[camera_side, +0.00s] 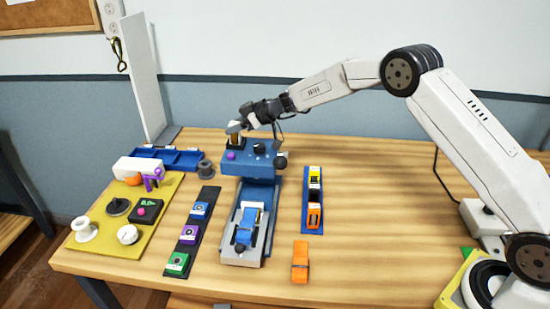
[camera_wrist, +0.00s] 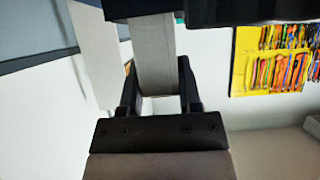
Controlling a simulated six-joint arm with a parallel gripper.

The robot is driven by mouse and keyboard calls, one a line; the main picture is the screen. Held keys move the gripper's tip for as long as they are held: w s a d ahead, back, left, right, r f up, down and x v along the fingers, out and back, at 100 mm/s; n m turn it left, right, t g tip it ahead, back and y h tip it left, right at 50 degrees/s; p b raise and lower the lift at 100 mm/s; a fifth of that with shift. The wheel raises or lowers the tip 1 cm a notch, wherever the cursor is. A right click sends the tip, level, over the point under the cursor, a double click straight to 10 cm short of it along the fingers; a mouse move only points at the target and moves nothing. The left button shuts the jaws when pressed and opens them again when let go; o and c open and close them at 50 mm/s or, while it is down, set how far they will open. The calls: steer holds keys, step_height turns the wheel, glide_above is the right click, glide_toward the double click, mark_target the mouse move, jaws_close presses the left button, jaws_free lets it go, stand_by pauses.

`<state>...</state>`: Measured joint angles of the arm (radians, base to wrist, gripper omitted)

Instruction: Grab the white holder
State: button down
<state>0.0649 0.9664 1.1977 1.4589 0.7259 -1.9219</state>
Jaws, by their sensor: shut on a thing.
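My gripper (camera_side: 240,127) is above the back of the blue machine (camera_side: 248,160) in the side view. In the wrist view my gripper (camera_wrist: 158,90) has its two black fingers on either side of a pale grey-white upright piece (camera_wrist: 155,60), and it is shut on that piece. The piece's upper end is hidden behind a dark part. I cannot tell whether this piece is the white holder. A white block (camera_side: 137,168) lies at the back of the yellow mat, far from my gripper, with orange and purple items by it.
A blue tray (camera_side: 181,158) and grey cylinder (camera_side: 205,168) stand left of the machine. A dark strip (camera_side: 192,235) holds coloured blocks. A blue rack (camera_side: 312,198) and orange block (camera_side: 300,262) are to the right. A tall white panel (camera_side: 143,75) rises behind. The table's right middle is clear.

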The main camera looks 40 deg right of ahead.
steer(key=shift+r, duration=0.15)
steer(key=shift+r, duration=0.8)
steer(key=s+d+r, duration=0.1)
steer(key=s+r, duration=1)
steer(key=s, duration=0.3)
steer(key=shift+d, duration=0.2)
